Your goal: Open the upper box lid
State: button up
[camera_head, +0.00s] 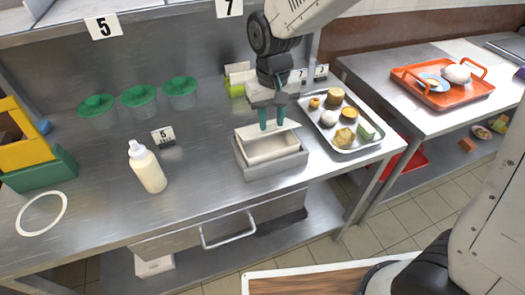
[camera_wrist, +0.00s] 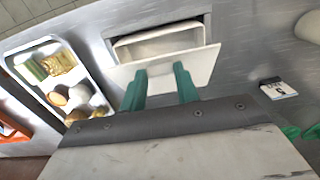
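The box is a pale upper box (camera_head: 272,148) sitting in or on a grey lower box (camera_head: 274,169) on the steel counter. Its off-white lid (camera_wrist: 201,66) is raised and tilted, and the box's hollow interior (camera_wrist: 160,43) shows beyond it in the wrist view.
A metal tray (camera_head: 375,147) with food pieces stands close on the right. A white bottle (camera_head: 147,168) and green-lidded containers (camera_head: 138,96) stand to the left. A drawer handle (camera_head: 228,238) sticks out below the counter's front edge. Counter between bottle and box is clear.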

jog(key=shift+w+a+r, duration=0.1)
jog(key=shift+w+r, duration=0.25)
jog(key=shift+w, duration=0.1)
jog(key=shift+w+a+r, duration=0.15)
jog(key=shift+w+r, duration=0.25)
jog(key=shift+w, duration=0.15)
jog(key=shift+w+a+r, duration=0.15)
jog(key=shift+w+r, duration=0.2)
jog(key=shift+w, duration=0.2)
jog(key=shift+c, duration=0.2)
